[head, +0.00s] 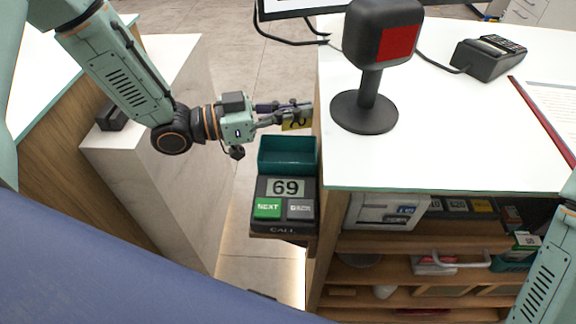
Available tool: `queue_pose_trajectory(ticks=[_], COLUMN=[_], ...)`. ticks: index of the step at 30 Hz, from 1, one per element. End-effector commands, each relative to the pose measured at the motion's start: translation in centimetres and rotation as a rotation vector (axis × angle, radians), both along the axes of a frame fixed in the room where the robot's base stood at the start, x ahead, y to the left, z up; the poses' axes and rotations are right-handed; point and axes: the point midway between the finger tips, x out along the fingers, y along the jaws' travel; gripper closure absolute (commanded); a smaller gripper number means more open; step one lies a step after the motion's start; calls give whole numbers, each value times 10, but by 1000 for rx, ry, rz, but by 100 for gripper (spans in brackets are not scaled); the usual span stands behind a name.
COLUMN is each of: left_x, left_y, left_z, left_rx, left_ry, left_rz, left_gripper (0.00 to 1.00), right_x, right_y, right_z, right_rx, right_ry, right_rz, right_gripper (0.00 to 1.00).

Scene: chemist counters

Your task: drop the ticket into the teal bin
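My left gripper (284,113) is shut on the ticket (297,118), a small yellow slip with a dark printed figure. It holds the ticket beside the left edge of the white counter. The ticket appears a little above and beyond the teal bin (286,155) in the picture. The bin is an open box behind the call unit, which shows 69. I see no ticket inside the visible part of the bin. My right arm shows at the lower right edge, but its gripper is out of view.
The call unit (284,206) has a green NEXT button. A black scanner stand (368,108) and a card terminal (488,57) stand on the white counter (450,130). Shelves with boxes lie below it. A marble block (170,190) stands at left, with floor between.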

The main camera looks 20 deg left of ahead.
Motion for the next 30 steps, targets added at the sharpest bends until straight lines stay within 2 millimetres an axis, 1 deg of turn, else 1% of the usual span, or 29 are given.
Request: queue_pose_trajectory(ticks=[1, 3, 10, 21, 30], left_x=[0, 1, 1, 1, 1], left_y=[0, 0, -1, -1, -1], left_z=[-5, -6, -5, -5, -5], left_rx=[0, 0, 1, 0, 0], left_ry=[0, 0, -1, 0, 0], left_rz=[0, 0, 0, 0, 0], left_gripper=[100, 100, 100, 69, 68], right_x=[0, 0, 0, 0, 0], right_y=[0, 0, 0, 0, 0], right_z=[-5, -6, -5, -4, -4], right_rx=[0, 0, 0, 0, 0], right_ry=[1, 1, 0, 0, 0], right_rz=[0, 0, 1, 1, 1], right_gripper=[60, 60, 60, 60, 60])
